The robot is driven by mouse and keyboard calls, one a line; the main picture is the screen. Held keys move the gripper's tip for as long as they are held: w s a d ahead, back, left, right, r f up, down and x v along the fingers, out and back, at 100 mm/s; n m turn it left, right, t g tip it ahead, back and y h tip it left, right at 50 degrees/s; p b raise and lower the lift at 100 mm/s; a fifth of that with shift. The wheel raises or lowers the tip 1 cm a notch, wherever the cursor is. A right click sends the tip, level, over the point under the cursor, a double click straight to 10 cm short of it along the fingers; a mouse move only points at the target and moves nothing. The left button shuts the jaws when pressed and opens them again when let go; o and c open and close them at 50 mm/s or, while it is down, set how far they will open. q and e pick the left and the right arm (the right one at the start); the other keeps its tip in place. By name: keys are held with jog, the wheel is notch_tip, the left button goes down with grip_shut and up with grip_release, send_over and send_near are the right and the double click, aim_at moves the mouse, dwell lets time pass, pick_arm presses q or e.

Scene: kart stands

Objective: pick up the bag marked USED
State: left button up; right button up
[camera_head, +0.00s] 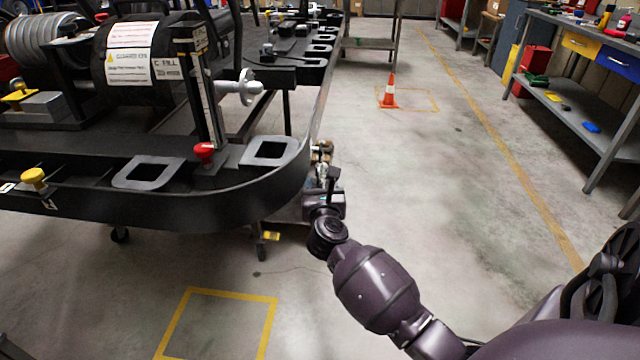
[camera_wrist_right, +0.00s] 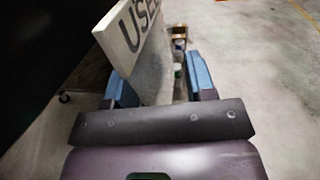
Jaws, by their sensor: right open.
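In the right wrist view a pale, flat-faced thing lettered "USE" (camera_wrist_right: 136,32) stands tilted at the upper left, just beyond the left finger. The rest of its word is cut off by the frame, and I cannot tell whether it is the bag itself or a sign. My right gripper (camera_wrist_right: 160,82) is open, with its blue fingers apart. A greyish surface shows between them, too blurred to name. In the head view my right gripper (camera_head: 323,190) is low beside the black kart stand's rounded end. The lettering cannot be made out there. My left gripper is not in view.
The black kart stand (camera_head: 250,195) fills the left, close to my right arm. Small brownish items (camera_head: 322,150) show beyond the gripper. An orange cone (camera_head: 389,92) stands on open floor. A workbench (camera_head: 560,30) is at the right. A yellow floor outline (camera_head: 272,315) lies in front.

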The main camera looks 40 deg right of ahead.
grip_shut()
dwell(0.3)
